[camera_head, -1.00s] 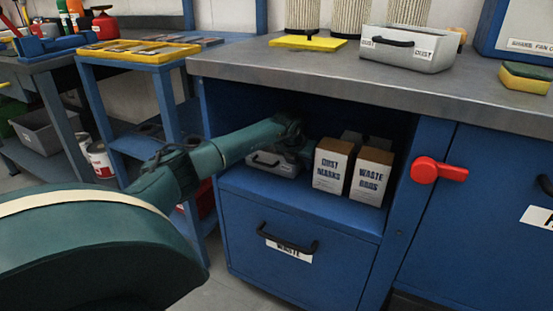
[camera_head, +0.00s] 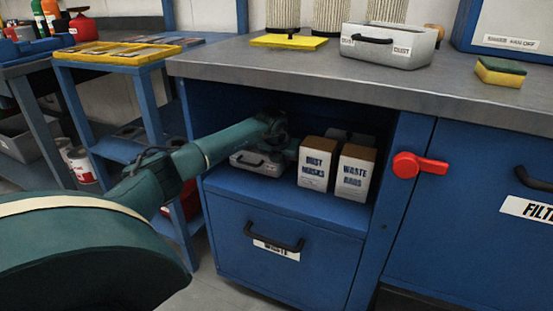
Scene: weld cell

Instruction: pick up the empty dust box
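A grey box with a black handle (camera_head: 247,166) sits on the open shelf of the blue cabinet, at the left of the opening. A similar light grey box labelled DUST (camera_head: 387,54) stands on the bench top. I cannot see whether either is empty. My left arm reaches into the opening, and its gripper (camera_head: 280,142) is over and behind the shelf box. The fingers are dark, in shadow and partly hidden, so I cannot tell whether they are open or touch the box. My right gripper is not in view.
Cartons labelled DUST MASKS (camera_head: 314,165) and WASTE BAGS (camera_head: 353,174) stand close right of the shelf box. The bench top (camera_head: 270,68) overhangs the opening. A red lever (camera_head: 418,165) sticks out on the right. The WASTE drawer (camera_head: 275,250) is shut below.

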